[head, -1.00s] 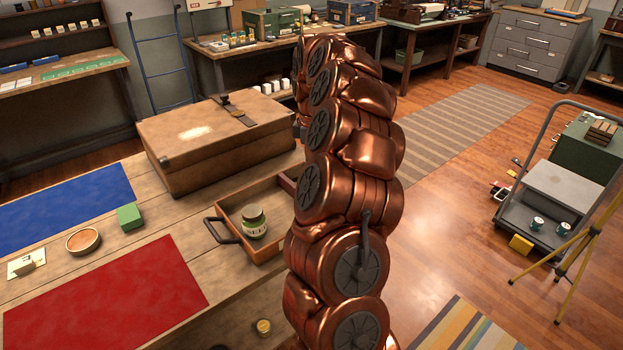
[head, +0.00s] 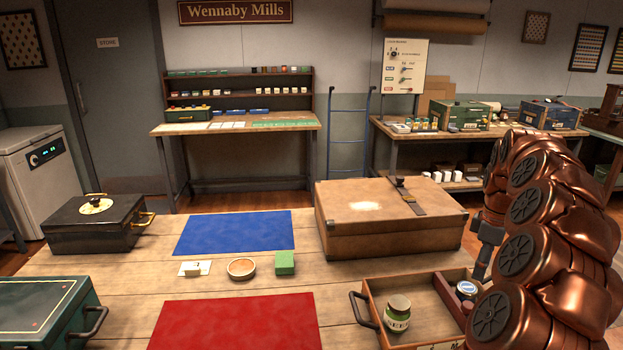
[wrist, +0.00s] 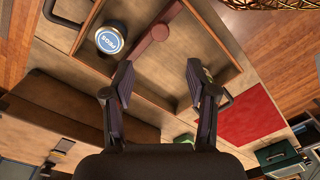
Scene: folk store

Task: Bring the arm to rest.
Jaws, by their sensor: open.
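My copper-coloured arm stands at the right of the head view. My gripper (head: 484,262) hangs from it, dark and pointing down over the right part of a wooden drawer-like tray (head: 425,318). In the wrist view my gripper (wrist: 160,80) has its two fingers wide apart with nothing between them. A jar with a green label (head: 397,313) stands in the tray's left part. A round tin with a blue lid (head: 466,290) is in the right part, close to my gripper; the wrist view shows it from above (wrist: 109,39), outside the fingers.
A large tan case (head: 390,238) sits behind the tray. A blue mat (head: 235,232), a red mat (head: 240,325), a green block (head: 285,262) and a round wooden bowl (head: 241,268) lie to the left. A black box (head: 95,230) and a green box (head: 45,315) stand farther left.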

